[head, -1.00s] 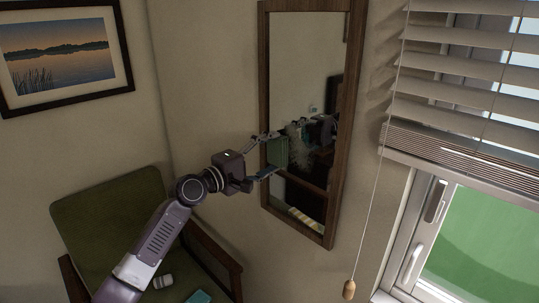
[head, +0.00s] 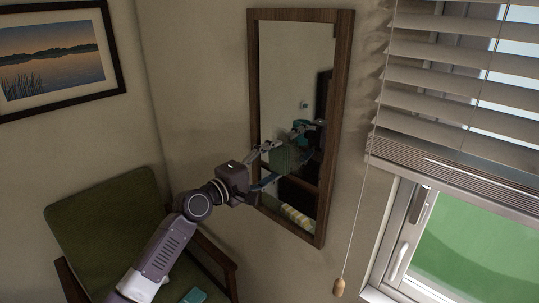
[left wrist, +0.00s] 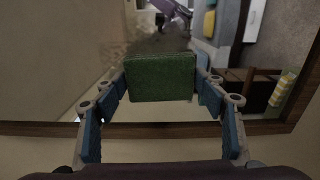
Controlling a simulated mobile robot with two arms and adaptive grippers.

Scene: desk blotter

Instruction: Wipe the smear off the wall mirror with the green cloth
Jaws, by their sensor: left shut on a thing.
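The wall mirror (head: 342,90) hangs in a brown wooden frame, and its lower frame edge crosses the left wrist view (left wrist: 50,128). My left gripper (head: 271,164) is at the mirror's lower left part, shut on the green cloth (head: 284,157). In the left wrist view the cloth (left wrist: 160,80) is a flat green block between the fingertips, facing the glass; I cannot tell whether it touches. A speckled greyish patch, seemingly the smear (left wrist: 165,44), shows just beyond the cloth. In the head view I cannot make it out clearly. My right gripper is not in view.
A green armchair (head: 105,215) stands below left, under my arm, with a small teal item (head: 193,296) near it. A framed lake picture (head: 50,60) hangs at left. The blinds (head: 450,95), pull cord (head: 339,287) and window are right of the mirror.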

